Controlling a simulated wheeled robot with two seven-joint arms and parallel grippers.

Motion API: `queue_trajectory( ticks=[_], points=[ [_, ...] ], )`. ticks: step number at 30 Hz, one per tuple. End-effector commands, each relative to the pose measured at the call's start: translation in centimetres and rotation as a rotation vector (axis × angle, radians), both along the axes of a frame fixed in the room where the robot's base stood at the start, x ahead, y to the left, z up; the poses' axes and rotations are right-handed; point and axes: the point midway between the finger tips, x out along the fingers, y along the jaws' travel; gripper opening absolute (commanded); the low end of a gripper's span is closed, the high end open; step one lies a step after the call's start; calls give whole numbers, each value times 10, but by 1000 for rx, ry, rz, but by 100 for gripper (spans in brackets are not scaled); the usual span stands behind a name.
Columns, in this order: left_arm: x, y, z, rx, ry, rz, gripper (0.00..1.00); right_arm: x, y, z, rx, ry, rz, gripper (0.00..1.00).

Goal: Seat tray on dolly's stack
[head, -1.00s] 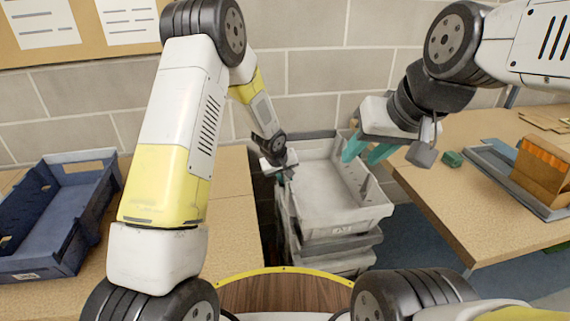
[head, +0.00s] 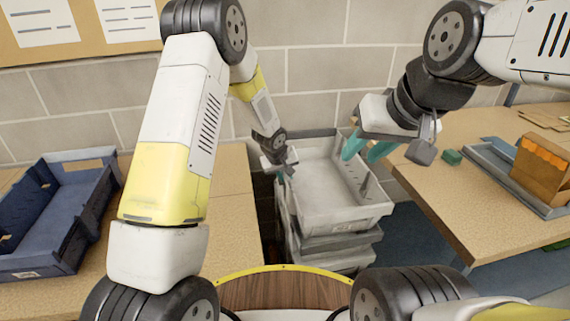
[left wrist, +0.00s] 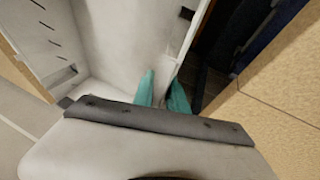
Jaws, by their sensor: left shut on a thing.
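The light grey tray (head: 325,188) is at the middle of the head view, above a stack of grey trays (head: 335,263). I cannot tell whether its underside touches the stack; its front edge looks slightly out of line with the trays below. My left gripper (head: 285,166) is shut on the tray's left wall. The left wrist view shows its teal fingers (left wrist: 162,90) on either side of that wall, with the tray floor (left wrist: 125,45) beside them. My right gripper (head: 367,151) is open at the tray's right wall, apparently holding nothing. The dolly under the stack is not clearly visible.
A blue crate (head: 62,215) stands on the left table (head: 228,215). A block wall (head: 310,70) is close behind the stack.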

Motion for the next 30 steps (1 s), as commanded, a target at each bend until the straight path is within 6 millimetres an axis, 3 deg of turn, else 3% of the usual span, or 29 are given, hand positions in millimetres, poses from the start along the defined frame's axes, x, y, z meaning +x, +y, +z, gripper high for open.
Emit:
queue_trajectory(
  ticks=[30],
  points=[
    [1, -1, -7, -3, -3, 0, 0, 0, 0, 0, 0, 0, 0, 36]
  ],
)
